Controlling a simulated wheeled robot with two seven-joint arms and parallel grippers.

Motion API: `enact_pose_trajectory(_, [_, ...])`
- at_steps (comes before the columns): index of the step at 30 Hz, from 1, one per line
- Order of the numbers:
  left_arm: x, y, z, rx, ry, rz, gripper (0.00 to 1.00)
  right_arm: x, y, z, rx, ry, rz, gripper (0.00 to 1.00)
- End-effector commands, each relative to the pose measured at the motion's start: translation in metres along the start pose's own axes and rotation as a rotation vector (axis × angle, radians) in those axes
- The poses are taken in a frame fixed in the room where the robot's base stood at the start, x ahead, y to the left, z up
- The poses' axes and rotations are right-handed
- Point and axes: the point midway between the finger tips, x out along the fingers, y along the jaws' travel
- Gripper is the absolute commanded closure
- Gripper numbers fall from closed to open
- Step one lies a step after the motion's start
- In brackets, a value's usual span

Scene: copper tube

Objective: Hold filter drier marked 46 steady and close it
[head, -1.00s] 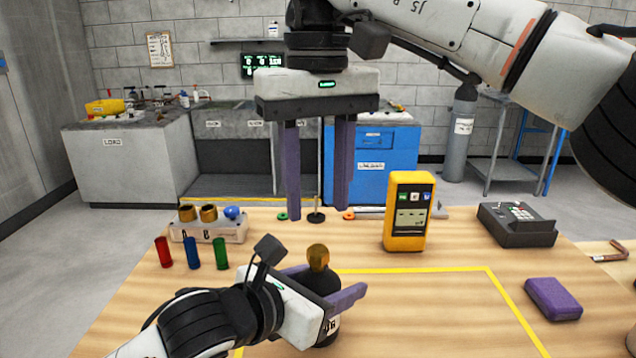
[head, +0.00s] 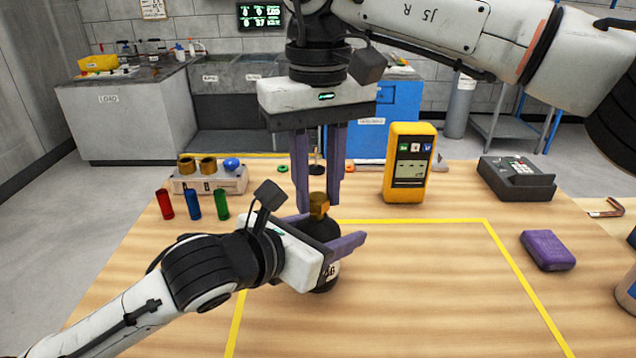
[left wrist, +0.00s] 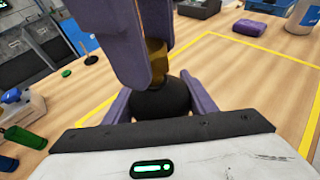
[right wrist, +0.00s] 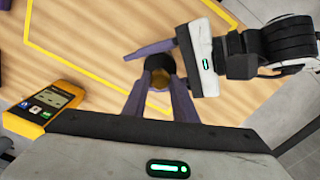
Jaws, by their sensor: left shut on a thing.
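The filter drier (head: 325,283) is a black upright bottle with a white label, partly readable as 46, and a brass cap (head: 318,206) on top. My left gripper (head: 335,230) is shut around its black body, as the left wrist view also shows the body (left wrist: 162,100) between the fingers. My right gripper (head: 318,203) points down from above, its purple fingers on either side of the brass cap. In the right wrist view the cap (right wrist: 158,77) lies between the fingertips. I cannot tell whether those fingers press on it.
A rack (head: 212,180) with brass caps and a blue one stands at the left, with red, blue and green tubes before it. A yellow meter (head: 408,165), dark keypad device (head: 517,178) and purple block (head: 547,250) stand right. The taped area is mostly clear.

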Motion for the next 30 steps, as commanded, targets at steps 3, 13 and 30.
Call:
enact_pose_trajectory(3, [-0.0001, -0.0003, 0.0002, -0.001, -0.001, -0.001, 1.0, -0.0002, 0.0004, 0.0, 0.001, 0.0, 0.001, 1.0])
enact_pose_trajectory(13, [-0.0001, -0.0002, 0.0002, -0.002, -0.001, -0.001, 1.0, 0.0001, 0.0007, 0.0003, 0.342, -0.001, 0.002, 1.0])
enact_pose_trajectory(30, [-0.0001, 0.0, 0.0002, -0.002, 0.0, 0.0, 1.0, 0.0009, 0.0005, 0.0006, 1.6, 0.001, 0.002, 1.0])
